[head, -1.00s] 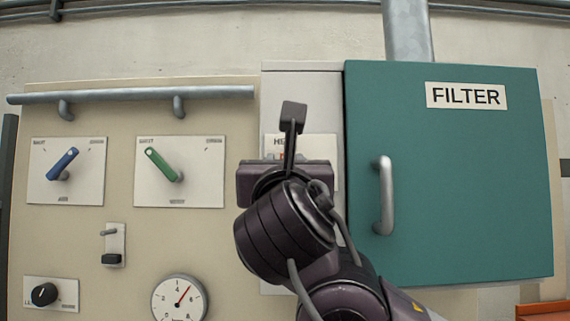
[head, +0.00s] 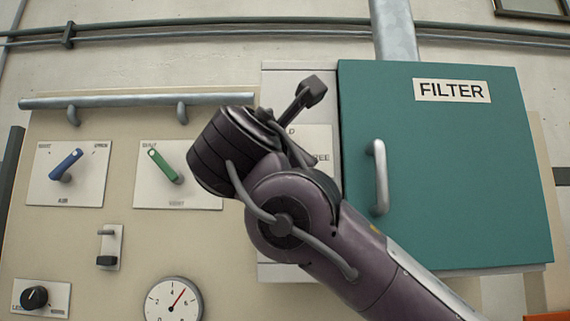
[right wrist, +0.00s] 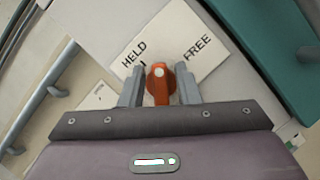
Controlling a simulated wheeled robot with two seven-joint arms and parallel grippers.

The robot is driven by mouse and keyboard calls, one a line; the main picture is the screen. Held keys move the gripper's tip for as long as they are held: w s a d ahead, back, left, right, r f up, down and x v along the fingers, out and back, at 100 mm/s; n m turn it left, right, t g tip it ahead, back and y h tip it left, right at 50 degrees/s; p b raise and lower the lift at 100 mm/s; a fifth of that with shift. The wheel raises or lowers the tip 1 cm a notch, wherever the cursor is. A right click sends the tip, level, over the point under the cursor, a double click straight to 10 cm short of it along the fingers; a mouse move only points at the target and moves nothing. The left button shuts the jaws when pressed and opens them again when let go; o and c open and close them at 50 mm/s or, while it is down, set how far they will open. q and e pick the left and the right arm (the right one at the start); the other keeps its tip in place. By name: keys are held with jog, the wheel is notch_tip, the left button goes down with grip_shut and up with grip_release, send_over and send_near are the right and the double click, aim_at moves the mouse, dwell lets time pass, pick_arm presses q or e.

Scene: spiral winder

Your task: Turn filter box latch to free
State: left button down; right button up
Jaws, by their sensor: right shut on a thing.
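The orange-red filter box latch (right wrist: 160,88) sits between the two grey fingers of my right gripper (right wrist: 159,76) in the right wrist view. The fingers are shut on it from both sides. Behind it is a white plate (right wrist: 176,38) marked HELD on the left and FREE on the right. The plate looks tilted in this view, and the latch points up between the two words. In the head view my right wrist and forearm hide the latch and most of the plate (head: 318,140). My left gripper is not in view.
The teal FILTER box (head: 460,190) with its grey door handle (head: 378,178) is just right of my arm. Left are blue (head: 66,163) and green (head: 163,165) levers, a gauge (head: 172,300), a black knob (head: 34,297) and a horizontal rail (head: 140,100).

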jog(key=m+g, duration=0.1)
jog(key=m, duration=0.1)
jog(key=m+h, duration=0.1)
jog(key=m, duration=0.2)
jog(key=shift+f+m+g+b, duration=0.15)
jog(key=shift+m+g+b, duration=0.15)
jog(key=shift+g, duration=0.1)
jog(key=m+g, duration=0.2)
jog(key=m, duration=0.3)
jog(key=shift+d+f+p, duration=0.1)
jog(key=shift+p, duration=0.25)
jog(key=shift+m, duration=0.3)
jog(key=o, duration=0.6)
jog(key=shift+o, duration=0.2)
jog(key=shift+w, duration=0.1)
jog(key=b+v, duration=0.2)
jog(key=v, duration=0.5)
jog(key=shift+s+a, duration=0.25)
jog(key=shift+s, duration=0.1)
